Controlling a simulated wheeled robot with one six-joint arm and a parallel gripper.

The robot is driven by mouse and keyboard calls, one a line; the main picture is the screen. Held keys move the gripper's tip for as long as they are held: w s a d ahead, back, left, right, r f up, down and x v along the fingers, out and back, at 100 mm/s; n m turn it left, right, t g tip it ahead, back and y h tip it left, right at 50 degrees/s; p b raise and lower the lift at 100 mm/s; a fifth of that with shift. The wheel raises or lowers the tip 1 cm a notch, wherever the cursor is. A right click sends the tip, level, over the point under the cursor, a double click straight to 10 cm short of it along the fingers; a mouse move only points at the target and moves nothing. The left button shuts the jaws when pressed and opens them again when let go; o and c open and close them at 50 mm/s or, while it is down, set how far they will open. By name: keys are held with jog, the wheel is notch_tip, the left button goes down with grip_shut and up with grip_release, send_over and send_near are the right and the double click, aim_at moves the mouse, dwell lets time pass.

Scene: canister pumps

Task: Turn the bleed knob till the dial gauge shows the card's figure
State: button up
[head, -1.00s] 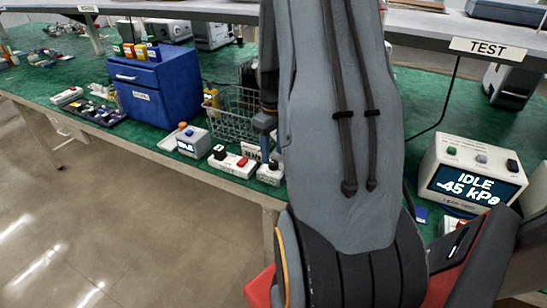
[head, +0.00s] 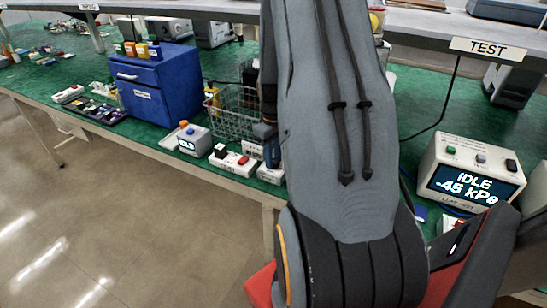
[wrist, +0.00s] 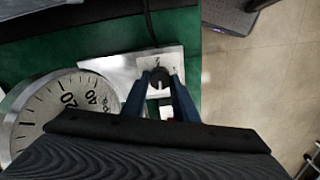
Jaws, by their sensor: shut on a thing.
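The black bleed knob (wrist: 160,74) sits on a pale square plate, seen in the wrist view. My gripper (wrist: 159,88) has its two blue fingers on either side of the knob and is shut on it. In the head view my gripper (head: 269,145) is down at the knob's white base (head: 270,175). A white card (head: 251,149) stands just left of it; its figure is not readable.
A wire basket (head: 232,112) is behind. At right, a test box (head: 470,175) reads IDLE, -45 kPa. My arm hides the bench middle.

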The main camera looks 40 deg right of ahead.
aim_at(274, 161)
jog(key=shift+m, duration=0.3)
jog(key=m, duration=0.8)
jog(key=shift+d+m, duration=0.1)
jog(key=shift+m, duration=0.2)
dwell(0.4)
jog(key=o, duration=1.1)
jog(key=shift+c, duration=0.2)
jog(key=shift+r, duration=0.1)
jog(key=shift+r+b, duration=0.9)
jog(key=shift+r, duration=2.95)
